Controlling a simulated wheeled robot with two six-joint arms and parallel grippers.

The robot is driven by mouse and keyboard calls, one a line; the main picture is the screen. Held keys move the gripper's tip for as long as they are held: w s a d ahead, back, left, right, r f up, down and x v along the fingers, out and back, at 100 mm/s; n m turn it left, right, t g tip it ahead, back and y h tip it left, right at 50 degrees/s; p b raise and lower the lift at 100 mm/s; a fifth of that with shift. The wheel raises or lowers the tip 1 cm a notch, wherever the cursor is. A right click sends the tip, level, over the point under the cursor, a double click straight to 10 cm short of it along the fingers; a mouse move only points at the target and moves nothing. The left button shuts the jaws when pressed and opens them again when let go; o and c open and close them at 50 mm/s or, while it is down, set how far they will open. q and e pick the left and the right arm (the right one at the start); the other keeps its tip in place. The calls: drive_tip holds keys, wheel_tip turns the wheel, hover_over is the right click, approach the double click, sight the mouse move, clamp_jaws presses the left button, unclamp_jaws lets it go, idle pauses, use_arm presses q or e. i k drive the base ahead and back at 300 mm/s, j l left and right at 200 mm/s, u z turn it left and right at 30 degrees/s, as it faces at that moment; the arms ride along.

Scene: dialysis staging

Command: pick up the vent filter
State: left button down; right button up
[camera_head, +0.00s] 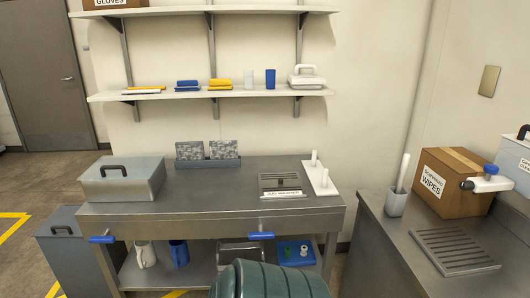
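I cannot pick out the vent filter for certain. A small green piece (288,253) and a small whitish piece (304,250) sit in a blue tray (296,262) on the lower shelf of the steel table, at its right end. They are too small to identify. Neither of my grippers is in view.
The steel table (225,207) holds a lidded grey box (122,180), a grey holder with two patterned packs, a slotted drain plate (280,180) and a white peg stand (320,178). A dark green ribbed object (270,281) stands in front. A wipes carton (452,184) is on the right counter.

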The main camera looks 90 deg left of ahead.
sight(219, 150)
drive_tip(key=u, duration=3.1)
drive_tip(key=z, duration=3.15)
drive_tip(key=u, duration=0.9)
drive_tip(key=j+u, duration=0.15)
drive_tip(key=u, duration=0.8)
drive_tip(key=j+u, duration=0.1)
drive_tip(key=u, duration=0.35)
drive_tip(key=j+u, duration=0.1)
drive_tip(key=u, duration=0.85)
drive_tip(key=i+j+u, duration=0.25)
drive_tip(key=j, duration=0.15)
drive_tip(key=k, duration=0.05)
